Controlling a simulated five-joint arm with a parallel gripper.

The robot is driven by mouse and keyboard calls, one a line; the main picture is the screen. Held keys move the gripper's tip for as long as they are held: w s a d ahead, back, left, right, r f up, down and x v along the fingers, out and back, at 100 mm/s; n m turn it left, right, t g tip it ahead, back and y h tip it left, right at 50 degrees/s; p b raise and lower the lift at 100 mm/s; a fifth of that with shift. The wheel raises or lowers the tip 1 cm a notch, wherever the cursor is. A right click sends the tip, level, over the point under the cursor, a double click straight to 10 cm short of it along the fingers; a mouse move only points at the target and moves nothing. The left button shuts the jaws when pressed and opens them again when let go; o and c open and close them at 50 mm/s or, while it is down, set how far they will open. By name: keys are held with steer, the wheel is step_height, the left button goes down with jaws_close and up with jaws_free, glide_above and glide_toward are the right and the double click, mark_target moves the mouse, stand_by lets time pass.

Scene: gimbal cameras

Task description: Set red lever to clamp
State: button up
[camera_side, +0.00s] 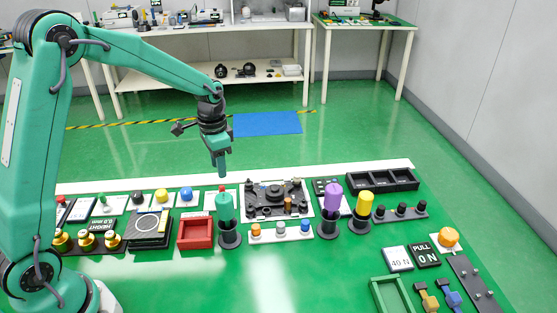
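A small red-topped part (61,200) stands on a plate at the far left of the back row. Another small red part (222,188) shows just below my gripper, partly hidden behind the green cylinder. I cannot tell which of these is the red lever. No clamp marking is readable, and the lever's setting cannot be made out.
A green cylinder (224,206) stands in a dark holder below my gripper. A purple cylinder (332,197) and a yellow one (364,203) stand to the right. A red tray (195,243) and several coloured knobs fill the left.

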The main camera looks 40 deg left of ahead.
mark_target(221, 187)
steer(key=shift+f, duration=3.8)
jaws_close()
